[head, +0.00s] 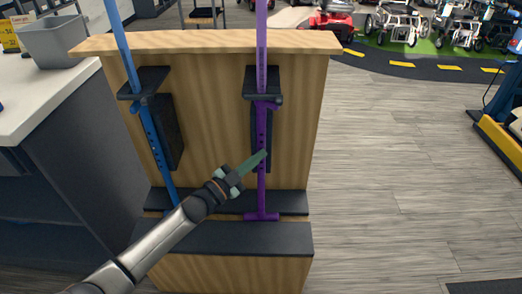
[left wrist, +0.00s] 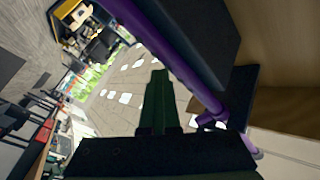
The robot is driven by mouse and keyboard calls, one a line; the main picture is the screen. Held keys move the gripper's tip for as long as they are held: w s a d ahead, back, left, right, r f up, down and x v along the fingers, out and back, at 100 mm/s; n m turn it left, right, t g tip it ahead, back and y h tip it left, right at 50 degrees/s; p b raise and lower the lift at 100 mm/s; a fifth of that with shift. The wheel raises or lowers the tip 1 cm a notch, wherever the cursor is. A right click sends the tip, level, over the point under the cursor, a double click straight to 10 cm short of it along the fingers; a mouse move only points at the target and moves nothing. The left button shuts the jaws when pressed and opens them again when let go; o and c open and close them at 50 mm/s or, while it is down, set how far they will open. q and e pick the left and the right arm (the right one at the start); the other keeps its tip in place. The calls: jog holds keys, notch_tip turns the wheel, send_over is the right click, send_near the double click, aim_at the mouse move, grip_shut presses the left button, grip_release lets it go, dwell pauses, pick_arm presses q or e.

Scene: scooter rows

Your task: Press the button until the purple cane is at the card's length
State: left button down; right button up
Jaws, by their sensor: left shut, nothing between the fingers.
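The purple cane (head: 262,185) stands upright against the wooden display stand, its shaft passing through a black bracket (head: 262,82). Its base rests on the stand's lower dark ledge. Dark holes show along its shaft. My left gripper (head: 262,156) is shut and empty, its green fingertips at the cane's middle shaft; I cannot tell whether they touch it. In the left wrist view the shut fingers (left wrist: 158,88) point beside the purple cane (left wrist: 172,52), which runs diagonally down to the right. I cannot make out the button or a readable card. My right gripper is out of view.
A blue cane (head: 150,130) leans in the left bracket of the wooden stand (head: 212,110). A white counter (head: 40,92) with a grey bin (head: 52,42) stands at left. Scooters and wheelchairs stand at the back.

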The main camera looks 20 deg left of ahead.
pick_arm(q)
jog(key=shift+a+r, duration=0.1)
jog(key=shift+r, duration=0.1)
jog(key=shift+s+d+f+p, duration=0.1)
jog(key=shift+s+d+p, duration=0.2)
jog(key=shift+s+p, duration=0.45)
jog(key=shift+s, duration=0.1)
jog(key=s, duration=0.1)
jog(key=s+d+p, duration=0.1)
jog(key=s, duration=0.1)
jog(key=s+p, duration=0.1)
jog(key=shift+s+d, duration=0.25)
jog(key=shift+s, duration=0.1)
dwell(0.4)
dwell(0.9)
